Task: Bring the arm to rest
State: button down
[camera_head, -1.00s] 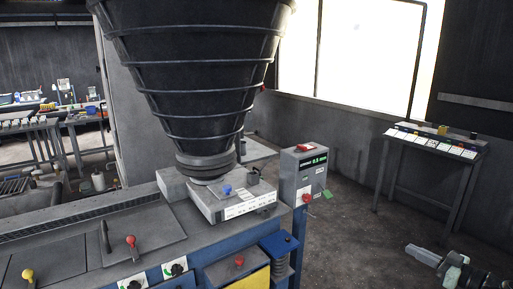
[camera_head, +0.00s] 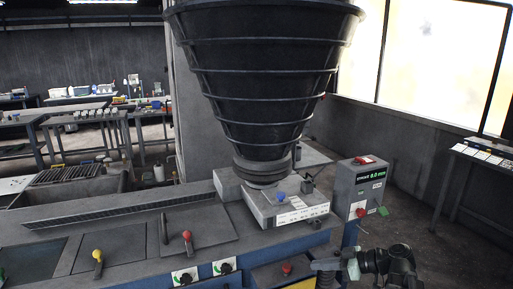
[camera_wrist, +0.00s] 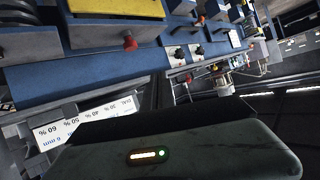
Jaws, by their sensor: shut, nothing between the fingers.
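My gripper (camera_head: 324,265) shows at the lower right of the head view, in front of the machine and below the control box. It is shut and empty, pointing left, and it looks clear of the machine, though the gap is hard to judge. My arm behind it reaches in from the right bottom edge. In the wrist view, the dark body of my gripper with a row of small lights fills the bottom. Its fingertips are hard to make out there.
The blue-grey machine (camera_head: 130,225) with a large black hopper (camera_head: 265,85) fills the middle. A grey control box (camera_head: 360,190) stands right of it. Red (camera_head: 187,236) and yellow (camera_head: 97,254) knobs stick up at the front. A table (camera_head: 485,155) stands at the right wall; floor between is clear.

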jog(key=s+a+f+m+g+h+p, duration=0.1)
jog(key=s+a+f+g+h, duration=0.2)
jog(key=a, duration=0.4)
jog(key=s+a+f+g+h, duration=0.2)
jog(key=a+f, duration=0.3)
jog(key=a, duration=0.3)
jog(key=d+f+m+h, duration=0.4)
jog(key=d+m+h, duration=0.2)
jog(key=d+m, duration=0.3)
jog(key=shift+s+d+m+g+h, duration=0.3)
jog(key=shift+s+m, duration=0.1)
jog(key=shift+m, duration=0.2)
